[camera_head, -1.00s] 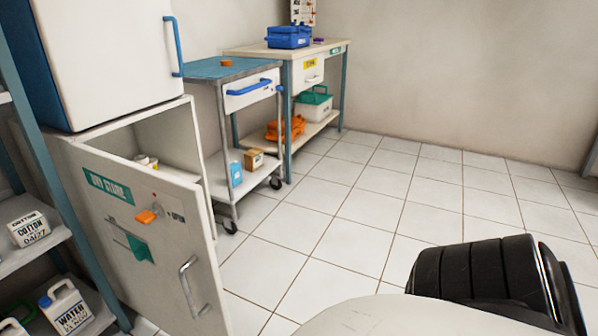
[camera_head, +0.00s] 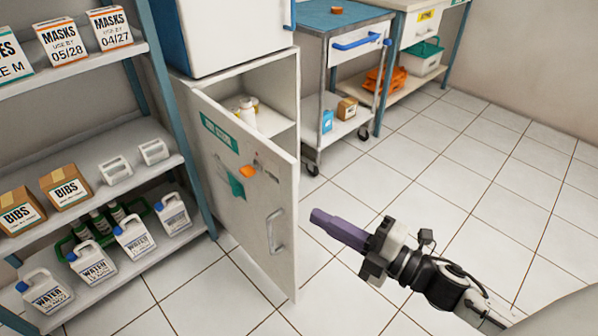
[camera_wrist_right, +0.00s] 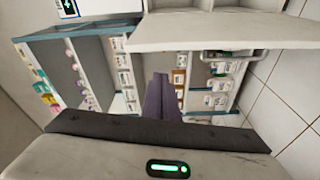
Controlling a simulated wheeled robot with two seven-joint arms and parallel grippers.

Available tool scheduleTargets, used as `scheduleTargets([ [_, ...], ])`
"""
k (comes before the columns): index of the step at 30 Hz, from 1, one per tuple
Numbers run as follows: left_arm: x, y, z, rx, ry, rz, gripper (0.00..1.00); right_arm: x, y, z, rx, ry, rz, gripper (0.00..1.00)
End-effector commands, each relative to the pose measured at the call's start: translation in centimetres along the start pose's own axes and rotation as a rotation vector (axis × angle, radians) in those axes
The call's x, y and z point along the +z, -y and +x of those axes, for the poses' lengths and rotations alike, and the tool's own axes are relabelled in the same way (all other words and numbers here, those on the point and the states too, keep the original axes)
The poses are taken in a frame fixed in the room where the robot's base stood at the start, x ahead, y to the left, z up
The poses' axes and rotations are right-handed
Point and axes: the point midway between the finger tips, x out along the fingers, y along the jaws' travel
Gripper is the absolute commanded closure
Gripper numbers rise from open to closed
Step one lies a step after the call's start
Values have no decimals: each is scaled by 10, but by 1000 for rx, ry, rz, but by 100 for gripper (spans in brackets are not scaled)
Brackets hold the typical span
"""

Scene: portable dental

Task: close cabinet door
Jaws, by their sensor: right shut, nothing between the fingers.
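The white cabinet (camera_head: 186,88) stands left of centre in the head view, its door (camera_head: 228,170) swung open toward me. The door has a green label, an orange piece and a grey bar handle (camera_head: 275,231) near its free edge. Small white containers (camera_head: 247,110) stand on a shelf inside. My right gripper (camera_head: 314,216) has its purple fingers shut and empty, pointing left toward the door's handle side, apart from it. In the right wrist view the purple fingers (camera_wrist_right: 162,95) show in the middle, with a pale panel above that may be the door. My left gripper is not seen.
A shelf rack (camera_head: 172,165) with boxes and water jugs stands left of the cabinet. A blue-topped cart (camera_head: 345,18) stands right of it, with a workbench (camera_head: 395,87) behind. The tiled floor (camera_head: 470,150) on the right is clear.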

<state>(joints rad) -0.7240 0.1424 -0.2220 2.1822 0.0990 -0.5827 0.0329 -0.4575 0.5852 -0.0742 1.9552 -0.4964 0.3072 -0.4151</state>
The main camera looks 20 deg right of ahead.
Motion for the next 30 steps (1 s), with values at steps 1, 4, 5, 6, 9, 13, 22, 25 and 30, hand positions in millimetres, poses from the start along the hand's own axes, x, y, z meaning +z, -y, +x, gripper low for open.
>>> scheduleTargets([
  [1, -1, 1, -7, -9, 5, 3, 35, -2, -8, -3, -11, -45, -74, 100],
  [4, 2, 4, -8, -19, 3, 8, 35, -5, -8, -8, -22, -109, -163, 100],
  [5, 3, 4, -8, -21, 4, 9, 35, -6, -7, -8, -24, -121, -178, 100],
  [6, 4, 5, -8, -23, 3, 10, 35, -7, -7, -7, -25, -131, -191, 100],
  [9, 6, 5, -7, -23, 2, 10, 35, -8, -5, 1, -23, -138, -199, 100],
  [13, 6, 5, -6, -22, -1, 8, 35, -11, -5, 22, -21, -138, -198, 100],
  [22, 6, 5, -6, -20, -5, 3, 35, -19, -3, 82, -21, -136, -193, 100],
  [25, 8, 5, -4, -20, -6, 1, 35, -12, -2, 90, -26, -132, -197, 100],
  [30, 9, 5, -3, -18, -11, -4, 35, 9, -6, 84, -25, -134, -193, 100],
])
